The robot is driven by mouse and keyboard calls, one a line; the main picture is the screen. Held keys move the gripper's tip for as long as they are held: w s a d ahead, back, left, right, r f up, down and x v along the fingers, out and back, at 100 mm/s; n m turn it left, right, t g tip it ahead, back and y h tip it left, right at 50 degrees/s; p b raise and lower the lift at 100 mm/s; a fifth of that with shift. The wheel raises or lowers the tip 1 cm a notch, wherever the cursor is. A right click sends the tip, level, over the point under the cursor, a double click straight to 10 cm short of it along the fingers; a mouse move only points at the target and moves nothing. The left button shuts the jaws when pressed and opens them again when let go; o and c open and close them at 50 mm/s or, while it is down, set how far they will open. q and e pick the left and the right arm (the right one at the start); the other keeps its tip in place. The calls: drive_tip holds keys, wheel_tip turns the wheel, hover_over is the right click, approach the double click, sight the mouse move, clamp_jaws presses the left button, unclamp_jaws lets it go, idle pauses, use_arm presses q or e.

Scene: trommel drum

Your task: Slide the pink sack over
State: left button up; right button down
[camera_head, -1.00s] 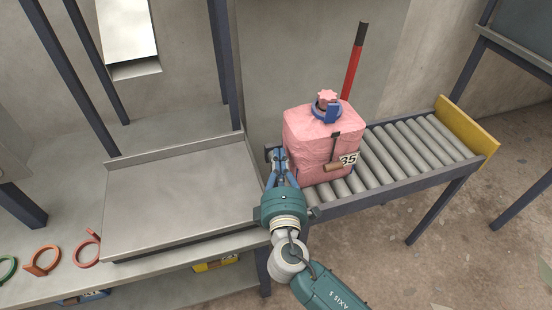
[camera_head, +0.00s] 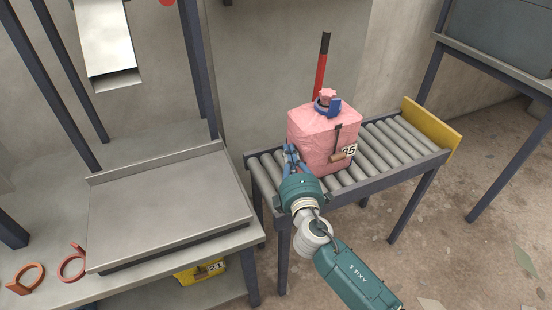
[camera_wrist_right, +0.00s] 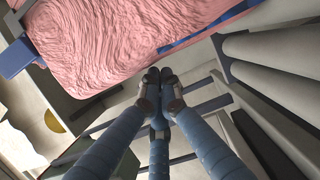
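The pink sack (camera_head: 318,140) stands upright on the roller conveyor (camera_head: 392,140), left of its middle. It has a gathered neck with a blue band (camera_head: 328,106), a tag reading 35 and a wooden-handled toggle on its front. My right gripper (camera_head: 290,154) is at the sack's left side, above the conveyor's left rollers. In the wrist view the sack (camera_wrist_right: 110,45) fills the upper left, and the fingertips (camera_wrist_right: 160,75) are together at its edge with nothing between them. Whether they touch it is not clear. My left gripper is not in view.
A yellow end plate (camera_head: 432,128) closes the conveyor's right end, with free rollers before it. A bare steel tray (camera_head: 165,205) lies on the bench at left. A red-handled tool (camera_head: 321,70) stands behind the sack. Orange rings (camera_head: 72,265) lie at lower left.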

sight(357, 134)
drive_tip(key=w+d, duration=0.1)
drive_tip(key=d, duration=0.2)
drive_tip(key=w+d, duration=0.1)
drive_tip(key=d, duration=0.3)
drive_tip(key=w+d, duration=0.1)
drive_tip(key=d, duration=0.3)
drive_tip(key=shift+w+d, duration=0.2)
drive_tip(key=shift+d, duration=0.05)
drive_tip(key=w+d, duration=0.1)
drive_tip(key=d, duration=0.2)
drive_tip(key=w+d+b, duration=0.1)
drive_tip(key=d, duration=0.2)
drive_tip(key=w+d, duration=0.1)
drive_tip(key=d, duration=0.3)
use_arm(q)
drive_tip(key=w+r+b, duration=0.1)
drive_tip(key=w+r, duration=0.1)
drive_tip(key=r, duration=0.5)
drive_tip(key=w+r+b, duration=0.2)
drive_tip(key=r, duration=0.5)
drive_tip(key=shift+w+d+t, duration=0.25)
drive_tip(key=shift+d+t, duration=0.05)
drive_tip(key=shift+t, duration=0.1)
use_arm(e)
drive_tip(key=w+d, duration=0.4)
drive_tip(key=d, duration=0.9)
